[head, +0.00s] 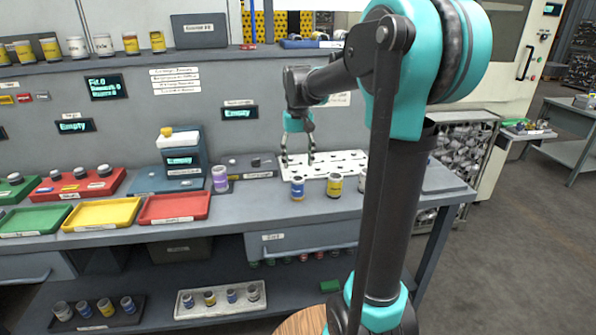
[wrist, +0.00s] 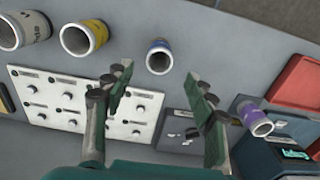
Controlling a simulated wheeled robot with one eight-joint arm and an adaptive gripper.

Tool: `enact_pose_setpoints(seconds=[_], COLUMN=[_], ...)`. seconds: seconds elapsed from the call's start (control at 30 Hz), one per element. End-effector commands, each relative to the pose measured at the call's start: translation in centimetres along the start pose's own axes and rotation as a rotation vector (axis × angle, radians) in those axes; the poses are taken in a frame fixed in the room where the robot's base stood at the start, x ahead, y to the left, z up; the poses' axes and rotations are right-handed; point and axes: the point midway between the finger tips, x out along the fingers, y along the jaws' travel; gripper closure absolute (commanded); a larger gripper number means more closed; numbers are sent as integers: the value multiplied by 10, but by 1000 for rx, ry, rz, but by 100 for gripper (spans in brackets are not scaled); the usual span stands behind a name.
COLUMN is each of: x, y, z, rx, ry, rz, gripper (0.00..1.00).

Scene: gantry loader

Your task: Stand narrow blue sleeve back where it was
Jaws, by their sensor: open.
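A blue sleeve (head: 297,190) with a pale band stands upright on the bench in front of the white peg board (head: 345,172). In the wrist view the blue sleeve (wrist: 159,58) shows its open top and looks narrower than the yellow sleeve (wrist: 84,38) beside it. My gripper (head: 298,162) is open and empty, above the peg board and a little behind the blue sleeve. In the wrist view my gripper (wrist: 158,82) has its fingers spread, with the blue sleeve just beyond the fingertips, apart from them.
A yellow sleeve (head: 335,185) and a white-labelled sleeve (wrist: 22,28) stand in the same row. A purple sleeve (head: 220,180) stands left, by a dark block (head: 250,168). Red (head: 174,208), yellow (head: 101,214) and green (head: 34,221) trays line the left bench. The bench front is clear.

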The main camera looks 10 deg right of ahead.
Motion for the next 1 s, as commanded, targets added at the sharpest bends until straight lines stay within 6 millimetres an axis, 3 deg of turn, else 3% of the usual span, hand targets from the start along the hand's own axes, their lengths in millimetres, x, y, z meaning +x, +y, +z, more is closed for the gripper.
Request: enact_pose_setpoints(seconds=[0.13, 0.23, 0.5, 0.7, 0.8, 1.0], x=[0, 20, 119, 170, 182, 185], y=[2, 8, 31, 39, 40, 41], z=[7, 28, 137, 202, 216, 221], rx=[1, 2, 4, 3, 3, 2], ry=[12, 50, 237, 338, 363, 372], rz=[-1, -4, -9, -5, -3, -3], gripper=[44, 44, 44, 44, 44, 44])
